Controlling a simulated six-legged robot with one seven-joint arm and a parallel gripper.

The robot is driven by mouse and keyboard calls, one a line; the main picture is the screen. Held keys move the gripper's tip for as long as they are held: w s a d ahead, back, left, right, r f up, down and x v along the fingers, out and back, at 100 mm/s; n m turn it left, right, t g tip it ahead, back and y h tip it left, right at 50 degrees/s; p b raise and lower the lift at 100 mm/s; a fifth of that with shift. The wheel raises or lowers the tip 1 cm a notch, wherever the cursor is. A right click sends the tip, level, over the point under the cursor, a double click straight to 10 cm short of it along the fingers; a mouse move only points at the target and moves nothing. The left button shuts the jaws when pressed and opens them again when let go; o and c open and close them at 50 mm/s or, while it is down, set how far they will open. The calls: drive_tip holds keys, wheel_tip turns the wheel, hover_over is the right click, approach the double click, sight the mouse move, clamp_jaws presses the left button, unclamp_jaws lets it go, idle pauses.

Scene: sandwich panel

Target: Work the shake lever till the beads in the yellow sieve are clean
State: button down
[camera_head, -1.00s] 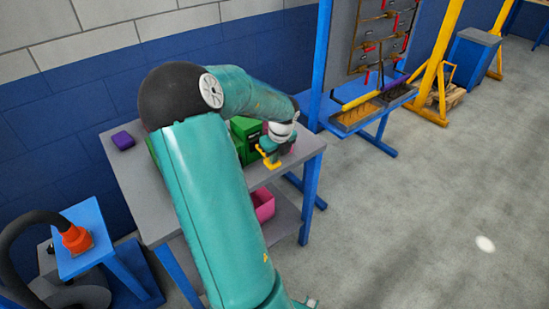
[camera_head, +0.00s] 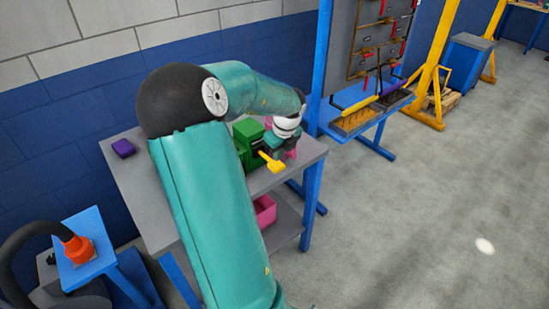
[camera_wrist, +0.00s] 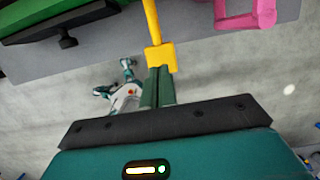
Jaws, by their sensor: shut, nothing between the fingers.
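A yellow lever-like bar with a square block at its end (camera_head: 271,162) shows at the front of the bench, beside a green machine (camera_head: 246,136). In the wrist view the yellow bar (camera_wrist: 154,25) comes down from the top and its block sits right at my fingertips. My gripper (camera_wrist: 158,74) is shut, its two green fingers side by side and empty, with the tips against or just behind the block; I cannot tell if they touch. My gripper (camera_head: 272,153) partly hides the machine in the head view. I cannot make out a yellow sieve or beads.
The grey bench (camera_head: 130,180) carries a purple block (camera_head: 123,148); a pink bin (camera_head: 264,211) is on its lower shelf. A blue stand with a tray (camera_head: 352,122) stands to the right, a blue stool with an orange item (camera_head: 79,249) at left. Floor at right is clear.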

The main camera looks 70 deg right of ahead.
drive_tip(key=d+v, duration=0.1)
drive_tip(key=v, duration=0.9)
drive_tip(key=shift+w+a+r, duration=0.2)
drive_tip(key=shift+w, duration=0.2)
drive_tip(key=shift+w+a, duration=0.2)
idle(0.7)
